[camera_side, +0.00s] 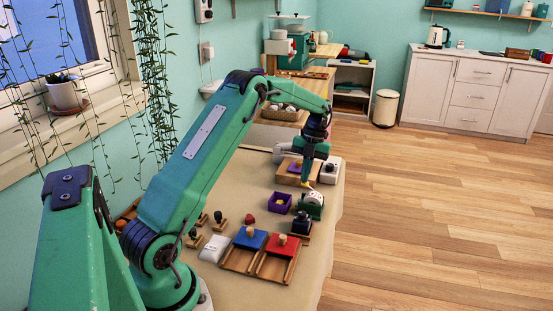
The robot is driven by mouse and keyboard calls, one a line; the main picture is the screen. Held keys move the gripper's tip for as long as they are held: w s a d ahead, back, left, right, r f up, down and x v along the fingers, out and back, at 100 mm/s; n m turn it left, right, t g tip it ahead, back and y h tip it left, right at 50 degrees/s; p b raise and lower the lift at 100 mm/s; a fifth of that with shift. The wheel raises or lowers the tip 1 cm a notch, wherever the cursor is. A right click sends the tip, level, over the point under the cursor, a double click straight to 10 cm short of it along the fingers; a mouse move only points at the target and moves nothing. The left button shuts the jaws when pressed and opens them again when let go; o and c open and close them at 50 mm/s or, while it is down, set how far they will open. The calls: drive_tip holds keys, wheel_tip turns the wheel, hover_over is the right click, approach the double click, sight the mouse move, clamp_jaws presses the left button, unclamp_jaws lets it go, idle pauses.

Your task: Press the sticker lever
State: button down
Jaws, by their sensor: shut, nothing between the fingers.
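My green arm reaches across the table, and my gripper (308,179) points down, shut and empty, near the table's right side. Just below it stands a small white and green device (312,204), which looks like the sticker machine. A small yellow piece (310,186) shows between the gripper tips and this device. I cannot tell whether it is the lever's end or part of my gripper, nor whether the fingertips touch the device.
The cloth-covered table (232,287) holds a purple tray (280,203), a blue block (250,239) and a red block (283,246) in wooden frames, and several dark-handled stamps. A dark device (302,224) stands in front of the white and green one. A white device (330,171) is behind.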

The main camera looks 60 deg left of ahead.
drive_tip(key=shift+a, duration=0.1)
drive_tip(key=shift+s+a+f, duration=0.6)
drive_tip(key=shift+s+f, duration=0.15)
drive_tip(key=shift+f, duration=0.2)
drive_tip(key=shift+s+a+f, duration=0.2)
drive_tip(key=shift+f, duration=0.3)
drive_tip(key=shift+s+a+f, duration=0.2)
drive_tip(key=shift+f, duration=0.3)
drive_tip(key=shift+r, duration=0.85)
drive_tip(key=shift+w+r, duration=0.1)
drive_tip(key=shift+r, duration=0.05)
